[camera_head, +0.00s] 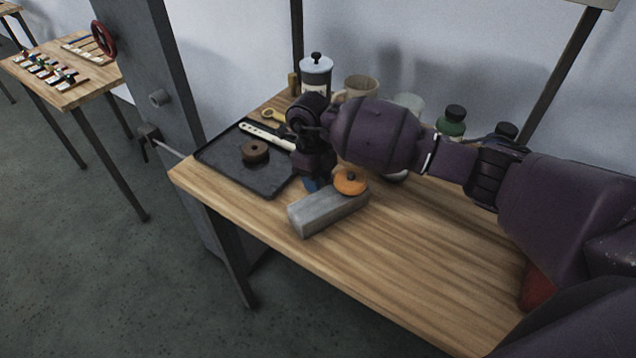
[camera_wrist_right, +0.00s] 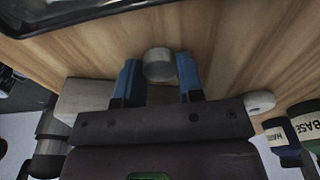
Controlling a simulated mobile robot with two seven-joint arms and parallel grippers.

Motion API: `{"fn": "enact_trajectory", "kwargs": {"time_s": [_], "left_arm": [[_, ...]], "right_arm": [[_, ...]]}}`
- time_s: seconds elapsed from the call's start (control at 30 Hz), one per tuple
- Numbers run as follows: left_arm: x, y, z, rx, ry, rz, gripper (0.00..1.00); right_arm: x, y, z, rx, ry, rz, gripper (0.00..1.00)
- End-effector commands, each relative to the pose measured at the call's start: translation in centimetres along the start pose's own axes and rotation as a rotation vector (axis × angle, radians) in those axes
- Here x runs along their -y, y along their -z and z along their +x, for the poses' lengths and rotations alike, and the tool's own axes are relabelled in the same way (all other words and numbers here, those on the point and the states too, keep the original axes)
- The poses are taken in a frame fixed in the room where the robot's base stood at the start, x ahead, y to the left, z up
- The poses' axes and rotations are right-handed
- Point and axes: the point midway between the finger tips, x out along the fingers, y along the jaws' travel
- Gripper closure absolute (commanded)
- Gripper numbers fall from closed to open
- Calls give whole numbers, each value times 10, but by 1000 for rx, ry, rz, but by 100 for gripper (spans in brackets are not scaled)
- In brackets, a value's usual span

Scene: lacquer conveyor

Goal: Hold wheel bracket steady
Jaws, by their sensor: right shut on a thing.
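My right gripper (camera_head: 314,184) points down at the table between the dark tray and the grey block. Its blue fingers also show in the right wrist view (camera_wrist_right: 158,80), with a short grey round piece (camera_wrist_right: 158,63) between them, and they are shut on it. That piece is hidden by the gripper in the head view. I cannot tell whether it is the wheel bracket. A dark red wheel (camera_head: 104,39) is on the grey pillar (camera_head: 166,60) at the left, away from the gripper. My left gripper is not in view.
The grey block (camera_head: 325,212) and an orange round piece (camera_head: 350,187) lie close to the gripper. The black tray (camera_head: 222,160) holds a brown ring (camera_head: 255,151). A lidded jar (camera_head: 316,75) and a green bottle (camera_head: 451,124) stand behind.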

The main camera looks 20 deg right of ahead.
Motion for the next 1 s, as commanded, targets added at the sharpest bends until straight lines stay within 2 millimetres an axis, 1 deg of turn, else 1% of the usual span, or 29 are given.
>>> {"fn": "enact_trajectory", "kwargs": {"time_s": [0.23,0.37,0.47,0.57,0.8,1.0], "left_arm": [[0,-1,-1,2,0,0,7],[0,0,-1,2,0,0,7],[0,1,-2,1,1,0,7],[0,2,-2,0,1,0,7],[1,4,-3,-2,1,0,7],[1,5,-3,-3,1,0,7]], "right_arm": [[0,0,-2,1,1,0,88],[0,1,-12,3,1,-1,88],[1,3,-28,3,4,-1,88],[1,5,-50,5,4,-1,88],[1,13,-113,4,4,0,88],[1,19,-157,3,3,0,88]]}}
